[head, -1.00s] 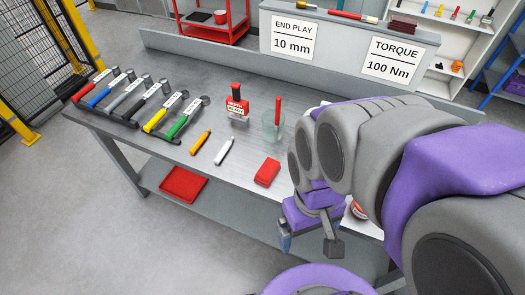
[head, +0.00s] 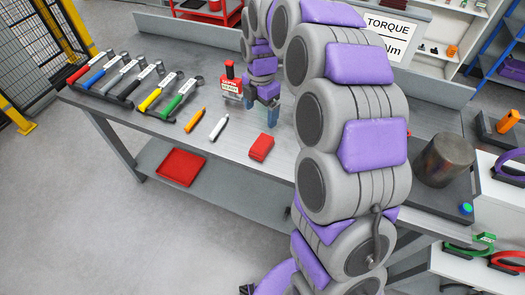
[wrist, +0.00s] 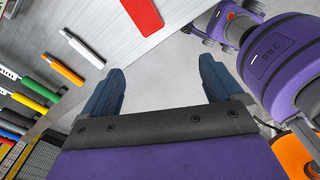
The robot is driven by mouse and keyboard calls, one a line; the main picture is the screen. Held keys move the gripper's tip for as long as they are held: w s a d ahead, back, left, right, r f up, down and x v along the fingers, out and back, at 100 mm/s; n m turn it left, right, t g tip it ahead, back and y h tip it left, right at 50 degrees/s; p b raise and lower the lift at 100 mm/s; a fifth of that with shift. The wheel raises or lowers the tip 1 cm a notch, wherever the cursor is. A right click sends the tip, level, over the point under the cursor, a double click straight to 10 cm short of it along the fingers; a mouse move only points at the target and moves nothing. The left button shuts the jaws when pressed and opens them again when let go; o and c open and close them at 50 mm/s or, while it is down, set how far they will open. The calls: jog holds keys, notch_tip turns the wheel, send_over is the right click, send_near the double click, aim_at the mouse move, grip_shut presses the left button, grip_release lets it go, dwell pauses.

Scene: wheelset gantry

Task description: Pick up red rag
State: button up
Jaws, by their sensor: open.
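The red rag (head: 261,147) is a small folded block lying on the grey workbench (head: 222,152) near its front edge. It also shows at the top of the wrist view (wrist: 143,14), beyond my fingers. My gripper (head: 261,105) is open and empty, with its blue fingertips pointing down behind the rag in the head view. The wrist view shows the two fingers (wrist: 158,82) spread apart with nothing between them. The rag is apart from the fingers.
An orange marker (head: 195,121) and a white marker (head: 218,128) lie left of the rag. A red tray (head: 181,167) sits on the lower shelf.

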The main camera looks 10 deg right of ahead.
jog(key=w+f+n, duration=0.3)
jog(key=w, duration=0.1)
jog(key=b, duration=0.3)
send_near(261, 143)
jog(key=shift+n, duration=0.4)
notch_tip(261, 143, down, 5)
jog(key=shift+a+f, duration=0.1)
jog(key=shift+s+f+b, duration=0.2)
jog(key=shift+f+b, duration=0.9)
jog(key=shift+f, duration=1.55)
jog(key=shift+r, duration=0.1)
jog(key=c, duration=1.1)
jog(key=shift+r, duration=0.15)
jog(key=shift+c, duration=0.2)
